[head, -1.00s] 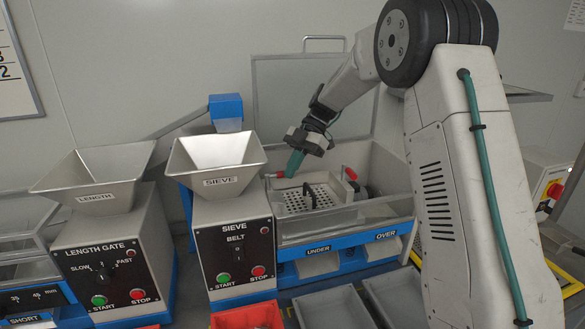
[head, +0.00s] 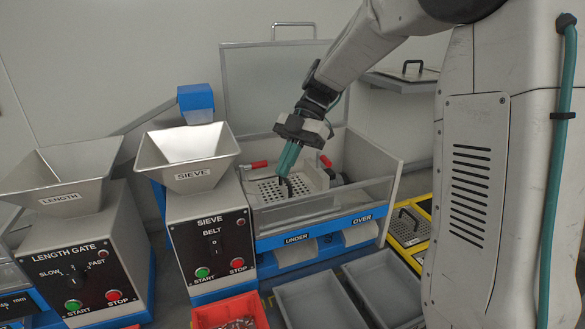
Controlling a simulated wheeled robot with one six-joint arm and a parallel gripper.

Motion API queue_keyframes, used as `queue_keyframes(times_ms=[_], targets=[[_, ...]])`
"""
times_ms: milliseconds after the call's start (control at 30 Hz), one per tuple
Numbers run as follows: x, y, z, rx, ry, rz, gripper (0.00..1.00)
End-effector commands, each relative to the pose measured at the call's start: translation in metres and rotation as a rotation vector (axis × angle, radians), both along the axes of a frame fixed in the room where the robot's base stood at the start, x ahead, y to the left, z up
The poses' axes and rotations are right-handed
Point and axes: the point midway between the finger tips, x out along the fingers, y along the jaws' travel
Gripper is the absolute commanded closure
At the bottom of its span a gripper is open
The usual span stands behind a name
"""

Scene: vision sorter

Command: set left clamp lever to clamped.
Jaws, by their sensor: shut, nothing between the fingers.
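The left clamp lever (head: 258,164) has a red handle and lies about flat, pointing left, at the back left of the sieve box. The right clamp lever (head: 326,161) also has a red handle and is tilted upward. Between them lies the perforated sieve plate (head: 268,192) with a dark loop handle (head: 291,187). My gripper (head: 283,174) has green fingers, pointing down. It is shut and empty, to the right of the left lever and apart from it, in front of the plate in the picture.
The sieve hopper (head: 186,158) and its control box (head: 211,246) stand left of the sieve box. A raised clear lid (head: 270,85) is behind it. Grey bins (head: 312,302) and a red bin (head: 232,311) stand in front. A clear guard (head: 335,203) borders the box's front.

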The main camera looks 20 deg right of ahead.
Motion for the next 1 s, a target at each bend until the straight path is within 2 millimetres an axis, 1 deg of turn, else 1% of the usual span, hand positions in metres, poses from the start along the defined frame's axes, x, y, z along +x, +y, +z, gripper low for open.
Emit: queue_keyframes(times_ms=[33,100,200,300,833,933,1000], targets=[[-0.008,0.0,0.001,0.0,0.0,-0.001,1.0],[-0.017,0.0,0.002,0.0,0.0,-0.001,1.0],[-0.026,0.0,0.002,0.0,0.001,-0.002,1.0],[-0.029,0.0,0.003,0.0,0.002,-0.001,1.0],[-0.029,0.0,0.002,-0.003,0.008,-0.009,1.0],[-0.029,-0.001,0.002,-0.032,0.054,-0.071,1.0],[-0.028,-0.003,-0.001,-0.084,0.122,-0.16,1.0]])
